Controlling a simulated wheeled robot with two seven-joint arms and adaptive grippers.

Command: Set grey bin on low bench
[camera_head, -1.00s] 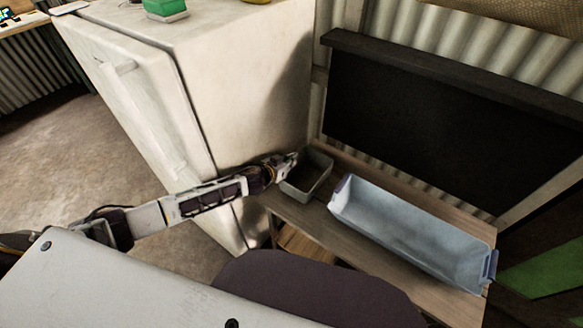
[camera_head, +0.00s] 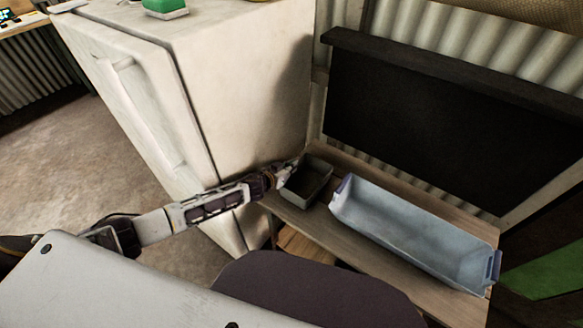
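The grey bin (camera_head: 312,190) is a small open box at the left end of the low wooden bench (camera_head: 375,254), close to the white fridge. My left gripper (camera_head: 291,166) is at the bin's left rim and looks shut on it, though the fingertips are small and partly hidden. The bin looks slightly tilted. I cannot tell whether its base fully touches the bench top. My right gripper is not in view.
A long pale blue bin (camera_head: 415,232) takes up the bench to the right, with a narrow gap between the two. The white fridge (camera_head: 245,90) stands close on the left. A black panel (camera_head: 440,125) is behind the bench. A dark round seat (camera_head: 315,290) is in front.

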